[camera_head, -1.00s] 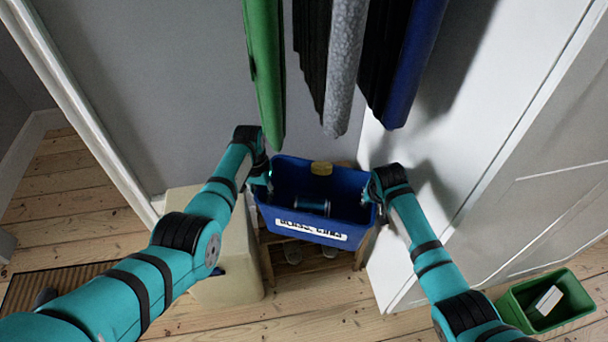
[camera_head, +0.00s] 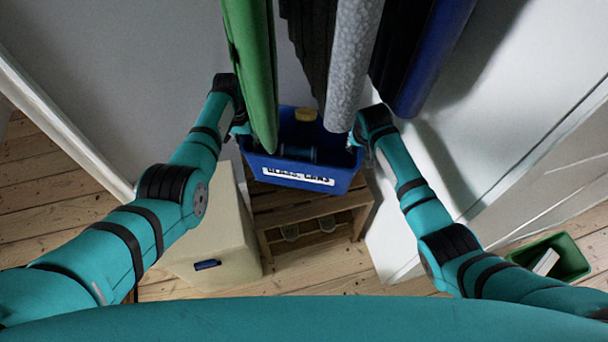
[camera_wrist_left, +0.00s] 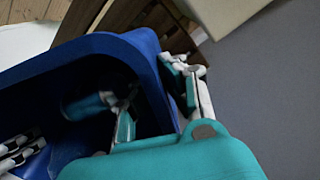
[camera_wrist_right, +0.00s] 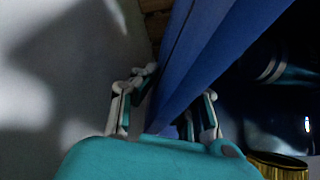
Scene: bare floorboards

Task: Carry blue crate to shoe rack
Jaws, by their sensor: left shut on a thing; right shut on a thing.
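The blue crate (camera_head: 254,164), with a white label on its front, is between my two grippers in the head view. It overlaps the back of the wooden shoe rack (camera_head: 300,207); I cannot tell whether it touches the rack's top. My left gripper (camera_head: 241,131) is shut on the crate's left wall; the left wrist view shows its fingers (camera_wrist_left: 160,97) on either side of the wall. My right gripper (camera_head: 356,134) is shut on the right wall, its fingers (camera_wrist_right: 171,100) astride it in the right wrist view. A teal cylinder and a yellow-topped item (camera_head: 306,114) lie inside.
Green (camera_head: 250,70), grey (camera_head: 352,65) and blue (camera_head: 432,60) hanging things come down close over the crate. A cream box (camera_head: 215,245) stands left of the rack. A white panel is close on the right, with a green bin (camera_head: 565,258) beyond it.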

